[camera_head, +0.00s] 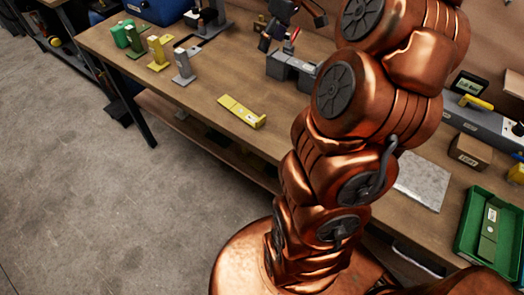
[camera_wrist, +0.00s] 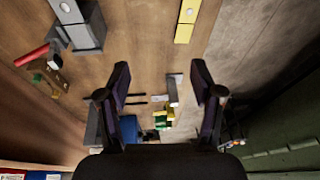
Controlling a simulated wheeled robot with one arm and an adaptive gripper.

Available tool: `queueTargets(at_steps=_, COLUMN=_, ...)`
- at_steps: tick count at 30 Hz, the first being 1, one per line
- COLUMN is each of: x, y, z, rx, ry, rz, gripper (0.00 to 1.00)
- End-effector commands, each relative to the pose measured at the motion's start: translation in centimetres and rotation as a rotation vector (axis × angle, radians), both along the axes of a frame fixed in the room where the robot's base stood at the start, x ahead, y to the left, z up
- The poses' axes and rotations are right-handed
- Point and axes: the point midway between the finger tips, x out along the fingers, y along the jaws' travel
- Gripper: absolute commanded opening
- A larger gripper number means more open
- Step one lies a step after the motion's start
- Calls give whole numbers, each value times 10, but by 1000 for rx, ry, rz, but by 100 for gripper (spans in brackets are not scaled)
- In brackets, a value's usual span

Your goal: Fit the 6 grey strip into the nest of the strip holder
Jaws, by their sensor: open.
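A grey strip (camera_head: 183,65) stands upright on a small foot on the bench, left of my gripper (camera_head: 277,30). No number on it is readable. In the wrist view the grey strip (camera_wrist: 173,89) appears beyond and between the fingertips, well apart from them. My gripper (camera_wrist: 160,72) is open and empty above the bench. A grey block (camera_head: 290,68) with a red-handled part beside it sits below my gripper; it also shows in the wrist view (camera_wrist: 82,25). It may be the strip holder, but I cannot tell for sure. Its nest is not clear.
Yellow (camera_head: 158,52) and green (camera_head: 130,38) pieces stand beside the grey strip. A yellow strip (camera_head: 240,110) lies near the bench's front edge. A green tray (camera_head: 466,225) holding a green strip is at right. Bare bench lies between the grey strip and block.

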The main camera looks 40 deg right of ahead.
Motion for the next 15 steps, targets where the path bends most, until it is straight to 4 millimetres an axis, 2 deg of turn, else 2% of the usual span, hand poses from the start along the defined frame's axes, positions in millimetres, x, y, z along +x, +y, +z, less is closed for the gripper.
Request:
queueTargets(at_steps=1, x=-6, y=31, z=1, rx=1, ry=23, rz=15, gripper=66)
queueTargets(at_steps=6, x=-38, y=114, z=-4, rx=3, ry=109, rz=9, gripper=66)
queueTargets(at_steps=12, x=-99, y=186, z=-22, rx=-25, ry=219, rz=-40, gripper=66)
queueTargets(at_steps=15, x=-135, y=210, z=-35, rx=-49, ry=272, rz=-81, gripper=66)
